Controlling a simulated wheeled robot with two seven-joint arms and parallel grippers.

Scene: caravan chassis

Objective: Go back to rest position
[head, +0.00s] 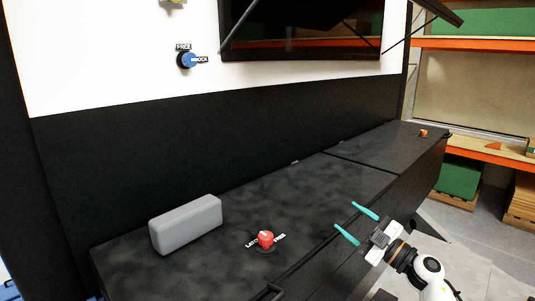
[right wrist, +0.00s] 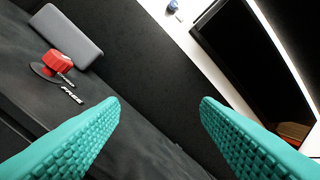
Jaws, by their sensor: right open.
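My right gripper (head: 356,224) has teal fingers that are spread apart with nothing between them. It is above the front edge of the dark worktop (head: 310,190), to the right of the red knob. My left gripper is not seen in either view.
A red knob (head: 265,239) with a label sits on the worktop. A grey block (head: 186,224) lies left of it. A blue knob (head: 189,60) is on the white wall beside a dark window (head: 300,35). Shelves (head: 470,45) stand at right.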

